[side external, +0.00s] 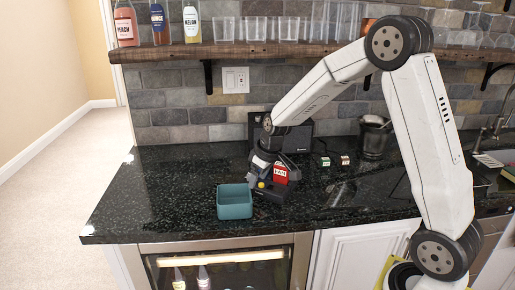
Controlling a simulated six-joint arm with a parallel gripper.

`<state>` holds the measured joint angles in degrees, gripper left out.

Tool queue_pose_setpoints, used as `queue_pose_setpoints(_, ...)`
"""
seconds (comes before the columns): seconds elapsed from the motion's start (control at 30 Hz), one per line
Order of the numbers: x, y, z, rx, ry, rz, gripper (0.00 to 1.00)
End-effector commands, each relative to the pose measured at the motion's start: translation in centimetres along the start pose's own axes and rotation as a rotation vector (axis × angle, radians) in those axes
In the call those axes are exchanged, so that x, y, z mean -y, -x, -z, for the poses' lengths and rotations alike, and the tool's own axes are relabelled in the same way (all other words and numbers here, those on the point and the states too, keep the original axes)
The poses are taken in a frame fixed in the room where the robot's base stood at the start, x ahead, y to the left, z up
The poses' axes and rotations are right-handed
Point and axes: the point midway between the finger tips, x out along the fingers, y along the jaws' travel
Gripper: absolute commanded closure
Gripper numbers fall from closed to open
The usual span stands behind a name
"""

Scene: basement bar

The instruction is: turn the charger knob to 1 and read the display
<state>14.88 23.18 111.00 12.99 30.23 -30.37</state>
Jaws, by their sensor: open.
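My gripper (259,178) points down at the middle of the counter, just behind and right of the teal bin. It is open. Under and beside it is a small dark device (272,193), which may be the charger. A small yellow spot (261,185) shows close to the fingertips; I cannot tell whether it is the knob. A red block with a white label (281,172) is right beside the gripper. The knob's setting and any display are too small or hidden to read, and I cannot tell whether the fingers touch anything.
The teal open bin (235,211) stands near the counter's front edge. Two small labelled blocks (325,161) (345,159) and a metal cup (374,138) are to the right. A black box (297,130) stands behind. A shelf (250,51) with bottles and glasses hangs above. The counter's left is clear.

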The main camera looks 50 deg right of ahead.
Motion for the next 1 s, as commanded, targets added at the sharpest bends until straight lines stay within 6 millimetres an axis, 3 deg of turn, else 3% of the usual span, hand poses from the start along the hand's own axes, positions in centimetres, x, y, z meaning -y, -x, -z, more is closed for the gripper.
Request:
queue_pose_setpoints(0.2, -5.6, -1.4, 3.8, -0.042, 0.035, 0.012, 0.30)
queue_pose_setpoints(0.4, -9.1, -2.0, 5.7, -0.076, 0.068, 0.016, 0.30)
queue_pose_setpoints(0.6, -10.3, -2.2, 6.3, -0.087, 0.083, 0.019, 0.30)
queue_pose_setpoints(1.0, -10.3, -3.2, 6.4, -0.087, 0.083, 0.018, 0.30)
